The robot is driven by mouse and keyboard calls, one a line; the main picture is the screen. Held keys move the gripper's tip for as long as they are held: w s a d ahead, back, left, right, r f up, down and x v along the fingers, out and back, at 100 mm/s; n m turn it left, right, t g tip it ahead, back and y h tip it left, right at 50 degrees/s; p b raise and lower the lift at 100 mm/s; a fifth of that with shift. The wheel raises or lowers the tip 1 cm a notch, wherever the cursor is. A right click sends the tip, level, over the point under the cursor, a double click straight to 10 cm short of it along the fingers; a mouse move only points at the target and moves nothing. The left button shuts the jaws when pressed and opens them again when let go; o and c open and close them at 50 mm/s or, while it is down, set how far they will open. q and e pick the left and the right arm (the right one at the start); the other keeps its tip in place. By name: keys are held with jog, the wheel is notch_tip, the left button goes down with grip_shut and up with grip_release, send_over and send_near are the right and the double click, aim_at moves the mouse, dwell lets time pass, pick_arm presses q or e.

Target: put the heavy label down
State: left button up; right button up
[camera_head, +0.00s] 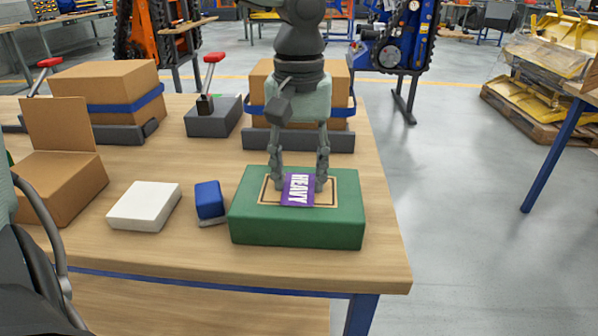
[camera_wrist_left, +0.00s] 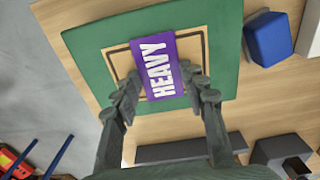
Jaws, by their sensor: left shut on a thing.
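The heavy label is a purple card (camera_head: 298,190) with white "HEAVY" lettering. My left gripper (camera_head: 298,182) points down over the green block (camera_head: 297,232) and is shut on the label, one finger at each side edge. The label lies within the tan outlined rectangle on the block's top, slightly turned to it; I cannot tell whether it touches the surface. In the left wrist view the label (camera_wrist_left: 157,66) sits between the fingertips of the gripper (camera_wrist_left: 160,80), above the green block (camera_wrist_left: 85,45). My right gripper is not in view.
A blue block (camera_head: 209,200) and a white block (camera_head: 145,205) lie left of the green block. Cardboard boxes with blue straps (camera_head: 110,90) stand in grey holders behind, and an open carton (camera_head: 62,185) stands at left. The wooden table's (camera_head: 385,255) right edge is close.

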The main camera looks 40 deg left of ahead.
pick_arm(q)
jog(key=shift+f, duration=0.15)
jog(key=shift+s+f, duration=0.1)
jog(key=o, duration=0.5)
jog(key=shift+c, duration=0.2)
jog(key=shift+o, duration=1.3)
jog(key=shift+f, duration=0.1)
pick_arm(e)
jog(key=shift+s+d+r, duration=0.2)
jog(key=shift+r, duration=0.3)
